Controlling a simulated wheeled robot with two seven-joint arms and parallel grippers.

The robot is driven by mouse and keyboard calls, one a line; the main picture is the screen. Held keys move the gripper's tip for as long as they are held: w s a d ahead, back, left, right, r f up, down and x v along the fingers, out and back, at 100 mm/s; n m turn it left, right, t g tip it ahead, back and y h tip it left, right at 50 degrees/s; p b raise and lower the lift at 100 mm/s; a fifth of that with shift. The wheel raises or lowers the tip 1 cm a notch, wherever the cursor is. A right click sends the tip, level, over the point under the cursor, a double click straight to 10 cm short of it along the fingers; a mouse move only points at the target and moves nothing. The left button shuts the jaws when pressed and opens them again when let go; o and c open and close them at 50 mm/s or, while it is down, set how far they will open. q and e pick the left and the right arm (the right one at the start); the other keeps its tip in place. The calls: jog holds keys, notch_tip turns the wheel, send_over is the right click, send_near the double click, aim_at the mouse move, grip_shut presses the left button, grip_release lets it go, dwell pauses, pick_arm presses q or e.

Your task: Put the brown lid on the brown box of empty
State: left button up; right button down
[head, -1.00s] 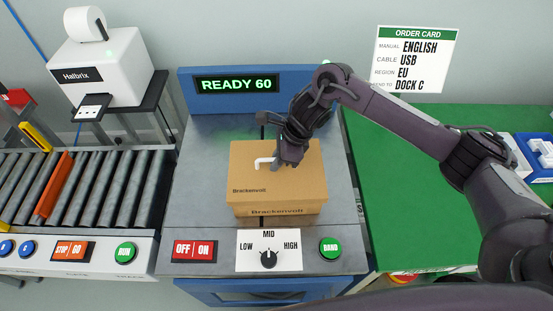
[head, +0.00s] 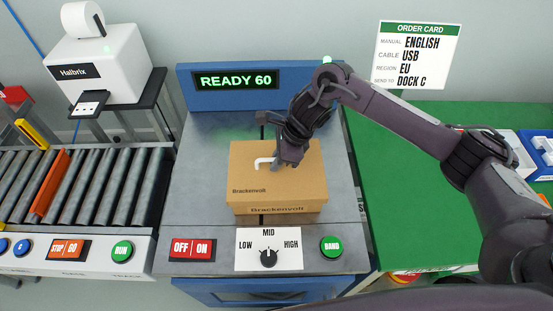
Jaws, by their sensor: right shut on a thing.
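A brown lid (head: 250,170) marked Brackenvolt sits over the brown box (head: 277,209) on the grey machine top, and together they look like one closed carton. I cannot tell whether the lid is fully seated. A white handle (head: 263,162) stands on the lid's top. My right gripper (head: 278,164) is over the lid's middle, shut on the white handle; its fingertips are partly hidden by its own body. My left gripper is not in view.
The machine (head: 195,220) has a READY 60 display (head: 236,80) behind and OFF/ON, dial and green BAND (head: 331,246) controls in front. A roller conveyor (head: 90,185) and white printer (head: 100,65) are left. A green table (head: 400,190) is right.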

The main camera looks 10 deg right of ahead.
dwell(0.3)
jog(key=c, duration=1.4)
grip_release()
jog(key=shift+c, duration=0.2)
jog(key=b+v, duration=0.1)
jog(key=v, duration=0.7)
jog(key=shift+s+f, duration=0.1)
jog(key=shift+f, duration=0.05)
